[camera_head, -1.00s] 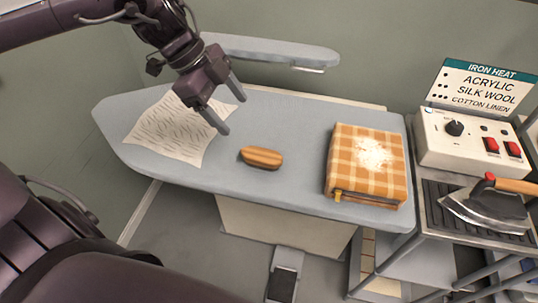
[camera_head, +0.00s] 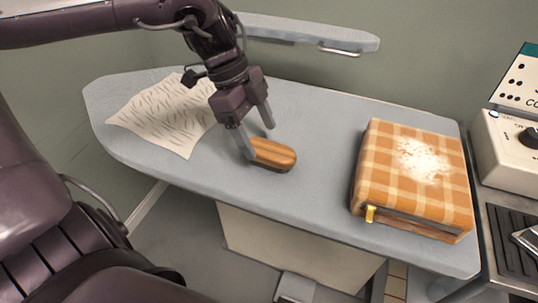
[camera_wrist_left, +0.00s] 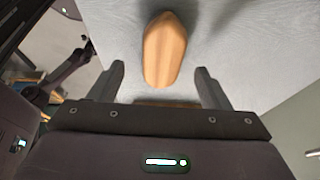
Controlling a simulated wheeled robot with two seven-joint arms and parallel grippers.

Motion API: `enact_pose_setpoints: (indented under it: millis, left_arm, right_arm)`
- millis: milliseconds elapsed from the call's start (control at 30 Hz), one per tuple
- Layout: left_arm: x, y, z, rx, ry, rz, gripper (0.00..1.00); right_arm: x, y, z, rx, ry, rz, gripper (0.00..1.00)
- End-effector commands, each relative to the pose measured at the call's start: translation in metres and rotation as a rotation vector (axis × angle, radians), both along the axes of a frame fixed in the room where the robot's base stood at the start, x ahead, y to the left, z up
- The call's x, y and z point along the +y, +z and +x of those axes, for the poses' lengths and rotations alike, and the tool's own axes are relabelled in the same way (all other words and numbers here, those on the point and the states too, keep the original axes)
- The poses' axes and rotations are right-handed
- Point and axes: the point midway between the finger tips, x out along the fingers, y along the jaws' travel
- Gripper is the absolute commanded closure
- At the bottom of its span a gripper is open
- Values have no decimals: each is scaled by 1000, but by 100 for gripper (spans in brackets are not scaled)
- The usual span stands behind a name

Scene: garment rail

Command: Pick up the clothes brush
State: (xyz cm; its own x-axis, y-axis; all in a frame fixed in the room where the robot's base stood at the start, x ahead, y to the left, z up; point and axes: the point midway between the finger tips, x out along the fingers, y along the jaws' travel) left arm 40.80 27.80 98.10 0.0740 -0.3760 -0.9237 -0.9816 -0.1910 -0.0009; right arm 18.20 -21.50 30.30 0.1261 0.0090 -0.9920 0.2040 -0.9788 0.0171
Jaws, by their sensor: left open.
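The clothes brush (camera_head: 274,154), with a striped wooden back, lies on the grey ironing board (camera_head: 310,120). My left gripper (camera_head: 259,142) is open just above the brush's left end, its fingers pointing down at the board. In the left wrist view the brush (camera_wrist_left: 165,50) lies ahead of and between the two spread fingers of the gripper (camera_wrist_left: 160,88), with nothing held. Whether a finger touches the brush I cannot tell. My right gripper is not in view.
A patterned paper or cloth sheet (camera_head: 160,112) lies left. A control box (camera_head: 505,145) stands at the far right. The board between brush and checked cloth is clear.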

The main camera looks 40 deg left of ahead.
Motion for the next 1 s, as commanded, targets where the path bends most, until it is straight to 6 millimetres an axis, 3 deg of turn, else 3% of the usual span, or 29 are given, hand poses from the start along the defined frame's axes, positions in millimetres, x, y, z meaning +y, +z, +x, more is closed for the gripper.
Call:
enact_pose_setpoints:
  millis: [300, 633, 1000]
  left_arm:
    - [-19, -39, 5, 4, -1, 1, 29]
    - [-21, -44, 6, -1, 0, 0, 30]
    - [-21, -44, 6, -1, 0, 1, 79]
  right_arm:
    - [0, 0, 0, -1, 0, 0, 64]
    - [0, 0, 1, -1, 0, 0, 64]
    - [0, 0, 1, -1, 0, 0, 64]
